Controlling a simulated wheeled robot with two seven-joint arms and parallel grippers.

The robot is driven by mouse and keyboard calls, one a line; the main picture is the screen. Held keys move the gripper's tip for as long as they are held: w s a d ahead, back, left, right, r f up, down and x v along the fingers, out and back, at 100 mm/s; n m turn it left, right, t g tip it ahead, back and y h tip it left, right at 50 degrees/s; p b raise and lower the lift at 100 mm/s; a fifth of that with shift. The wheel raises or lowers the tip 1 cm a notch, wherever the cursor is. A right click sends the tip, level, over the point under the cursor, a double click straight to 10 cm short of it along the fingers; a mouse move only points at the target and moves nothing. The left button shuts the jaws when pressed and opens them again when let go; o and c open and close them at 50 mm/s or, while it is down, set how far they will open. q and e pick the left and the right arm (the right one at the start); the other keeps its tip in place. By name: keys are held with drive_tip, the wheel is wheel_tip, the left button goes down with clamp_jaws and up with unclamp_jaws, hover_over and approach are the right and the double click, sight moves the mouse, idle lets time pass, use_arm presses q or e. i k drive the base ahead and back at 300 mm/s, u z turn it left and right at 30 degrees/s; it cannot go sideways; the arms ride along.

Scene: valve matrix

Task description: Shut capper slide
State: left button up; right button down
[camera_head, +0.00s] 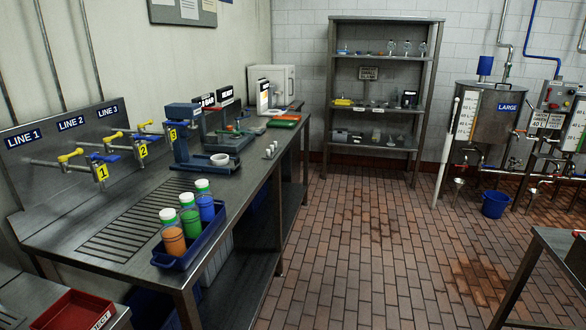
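A blue upright bench machine (187,135), which looks like the capper, stands on the steel counter (120,240) beside the tap marked 3. A pale round piece (220,160) sits on its base at the right, out from under the head. I cannot tell from here how far any slide on it is out. Neither of my grippers shows in this view.
A blue tray (190,249) holds orange, green and blue capped containers at the counter's front edge. Yellow-handled taps (70,155) line the wall. A red bin (75,312) is at lower left. The brick floor (350,230) right of the counter is clear.

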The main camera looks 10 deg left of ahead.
sight(224, 161)
drive_tip(key=z, duration=0.25)
drive_tip(key=i, duration=2.55)
drive_tip(key=u, duration=2)
drive_tip(key=i, duration=0.7)
drive_tip(key=u, duration=0.6)
